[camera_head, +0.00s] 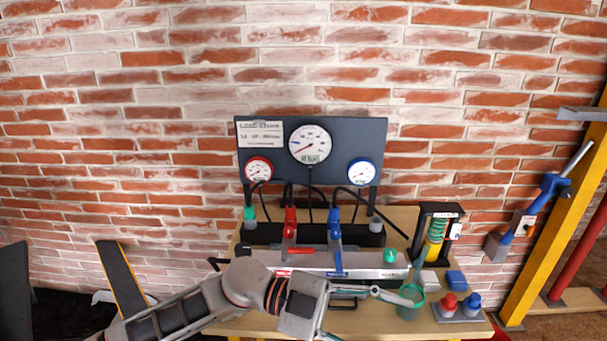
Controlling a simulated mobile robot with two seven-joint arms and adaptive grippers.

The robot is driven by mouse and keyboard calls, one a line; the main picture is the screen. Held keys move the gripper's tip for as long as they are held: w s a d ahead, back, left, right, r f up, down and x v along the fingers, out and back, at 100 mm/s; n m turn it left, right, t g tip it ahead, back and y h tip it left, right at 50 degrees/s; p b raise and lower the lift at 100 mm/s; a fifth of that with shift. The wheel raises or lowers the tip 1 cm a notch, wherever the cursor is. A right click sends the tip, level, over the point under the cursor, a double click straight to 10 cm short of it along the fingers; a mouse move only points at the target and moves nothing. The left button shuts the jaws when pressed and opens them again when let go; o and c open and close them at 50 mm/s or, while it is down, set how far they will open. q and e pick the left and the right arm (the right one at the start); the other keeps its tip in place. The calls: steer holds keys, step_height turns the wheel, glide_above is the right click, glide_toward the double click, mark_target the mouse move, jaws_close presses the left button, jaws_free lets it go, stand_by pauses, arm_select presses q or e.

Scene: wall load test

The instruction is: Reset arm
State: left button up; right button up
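My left arm comes in from the lower left and bends over the front of the workbench (400,222). Its wrist ends in a grey block with a dark band. What seems to be my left gripper (378,293) reaches right from there, low over the bench, toward a green cup (410,303). Its fingertips are too small to make out, and I cannot tell whether they touch the cup. My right gripper is not in view.
A dark gauge panel (345,128) stands behind the bench, before a brick wall. Red (290,226) and blue (334,240) levers stand in the middle. A spring fixture (437,232) and red (448,302) and blue (472,302) knobs are at right, near a yellow post (555,225).

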arm_select(q)
steer(key=w+a+r+n+t+h, duration=0.25)
steer(key=w+n+t+h, duration=0.3)
steer(key=n+t, duration=0.45)
steer(key=w+a+f+n+t+y, duration=0.3)
steer(key=a+f+n+t+y, duration=0.2)
steer(key=a+f+t, duration=0.1)
steer(key=w+a+f+n+t+y, duration=0.3)
steer(key=a+f+n+t+y, duration=0.2)
steer(key=a+f+t, duration=0.15)
steer(key=s+a+f+n+g+y, duration=0.1)
steer(key=s+a+f+g+y, duration=0.1)
steer(key=s+a+f, duration=0.3)
steer(key=s+a+f+n+g+y, duration=0.2)
steer(key=s+a+f+y, duration=0.2)
steer(key=a+f, duration=0.3)
steer(key=s+a+f+n+g+y, duration=0.2)
steer(key=s+a+f, duration=0.4)
steer(key=f, duration=0.7)
steer(key=shift+s+a+f+y, duration=0.2)
steer(key=shift+a+f+y, duration=0.1)
steer(key=shift+y, duration=0.45)
